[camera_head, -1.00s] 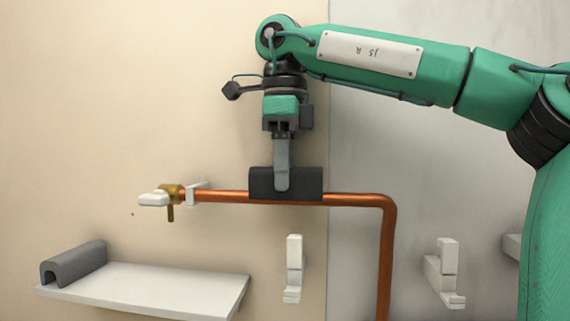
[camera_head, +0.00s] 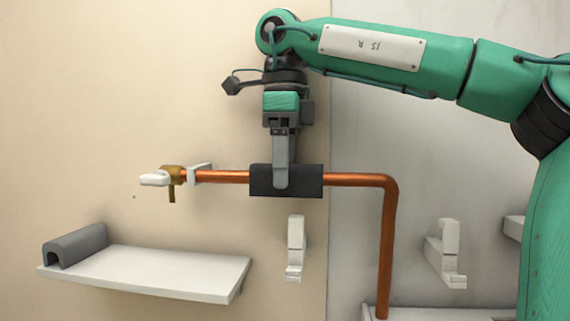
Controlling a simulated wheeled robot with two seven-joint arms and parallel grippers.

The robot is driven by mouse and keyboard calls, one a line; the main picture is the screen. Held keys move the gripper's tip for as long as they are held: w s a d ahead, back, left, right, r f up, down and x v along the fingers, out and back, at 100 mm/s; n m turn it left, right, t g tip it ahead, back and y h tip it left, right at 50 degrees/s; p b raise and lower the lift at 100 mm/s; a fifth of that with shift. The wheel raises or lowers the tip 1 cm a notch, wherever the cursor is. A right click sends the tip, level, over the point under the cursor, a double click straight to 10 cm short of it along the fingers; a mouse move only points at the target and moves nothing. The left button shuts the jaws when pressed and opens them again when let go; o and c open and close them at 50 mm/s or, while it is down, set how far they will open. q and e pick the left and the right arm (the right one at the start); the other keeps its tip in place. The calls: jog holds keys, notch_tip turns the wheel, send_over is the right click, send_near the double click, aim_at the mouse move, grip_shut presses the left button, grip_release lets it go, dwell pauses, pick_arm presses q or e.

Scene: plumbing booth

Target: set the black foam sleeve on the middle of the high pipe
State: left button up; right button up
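The high pipe (camera_head: 350,179) is copper and runs level across the wall, then bends down at the right. The black foam sleeve (camera_head: 305,181) sits around the middle of its level run, with copper showing on both sides. My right gripper (camera_head: 281,183) comes from above, its finger in front of the sleeve's face; it is shut on the sleeve. The far finger is hidden behind the sleeve. My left gripper is not in view.
A grey foam sleeve (camera_head: 76,244) lies on the left end of a white shelf (camera_head: 165,275). A brass valve with a white handle (camera_head: 155,180) ends the pipe at the left. White wall brackets (camera_head: 295,248) (camera_head: 447,253) stand below. The shelf's right part is bare.

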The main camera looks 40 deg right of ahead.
jog(key=shift+r, duration=0.45)
notch_tip(320, 180, up, 6)
jog(key=shift+f, duration=0.1)
jog(key=shift+r, duration=0.4)
